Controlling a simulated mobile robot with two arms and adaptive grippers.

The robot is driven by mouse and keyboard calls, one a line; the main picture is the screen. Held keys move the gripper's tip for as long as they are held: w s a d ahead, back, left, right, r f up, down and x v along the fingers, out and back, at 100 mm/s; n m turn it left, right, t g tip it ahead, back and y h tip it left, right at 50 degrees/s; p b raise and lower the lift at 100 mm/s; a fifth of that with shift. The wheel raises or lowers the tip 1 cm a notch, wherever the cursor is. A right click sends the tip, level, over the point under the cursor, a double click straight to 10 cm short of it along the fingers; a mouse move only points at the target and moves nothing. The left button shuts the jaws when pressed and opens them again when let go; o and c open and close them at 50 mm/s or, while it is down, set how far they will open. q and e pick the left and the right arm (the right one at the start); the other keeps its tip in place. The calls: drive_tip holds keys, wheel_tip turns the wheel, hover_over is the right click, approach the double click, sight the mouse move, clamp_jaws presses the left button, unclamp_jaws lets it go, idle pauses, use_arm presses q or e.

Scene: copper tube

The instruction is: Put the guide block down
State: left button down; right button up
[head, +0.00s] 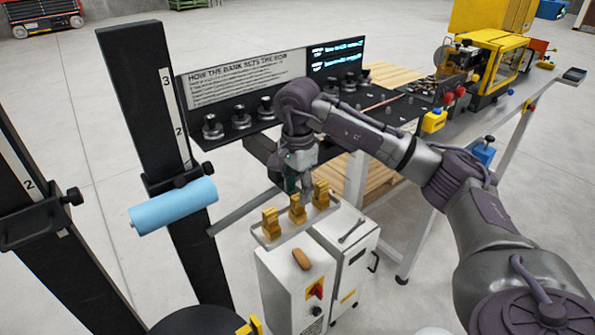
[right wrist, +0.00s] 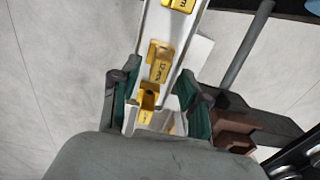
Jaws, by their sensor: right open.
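Several yellow guide blocks stand on a narrow tray (head: 265,240) on top of a white cabinet. In the head view I see a left block (head: 271,223), a middle block (head: 297,209) and a right block (head: 320,194). My right gripper (head: 298,187) points down just above the tray, close to the middle block. In the right wrist view its green-padded fingers (right wrist: 156,98) are apart, with a yellow block (right wrist: 148,98) between them. I cannot tell whether a finger touches it. A yellow labelled face (right wrist: 160,62) shows just beyond. My left gripper is out of view.
The white cabinet (head: 282,287) carries a brown-handled item (head: 301,259) and a red switch. A black post with a light blue roll (head: 173,206) stands to the left. Behind is a bench (head: 400,110) with black dies and a sign (head: 245,80).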

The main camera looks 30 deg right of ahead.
sight(297, 196)
wheel_tip(297, 196, up, 7)
drive_tip(key=shift+w+f+b, duration=0.1)
drive_tip(key=shift+b, duration=0.4)
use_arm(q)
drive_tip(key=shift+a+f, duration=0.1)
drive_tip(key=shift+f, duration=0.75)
use_arm(e)
drive_tip(key=shift+r, duration=0.7)
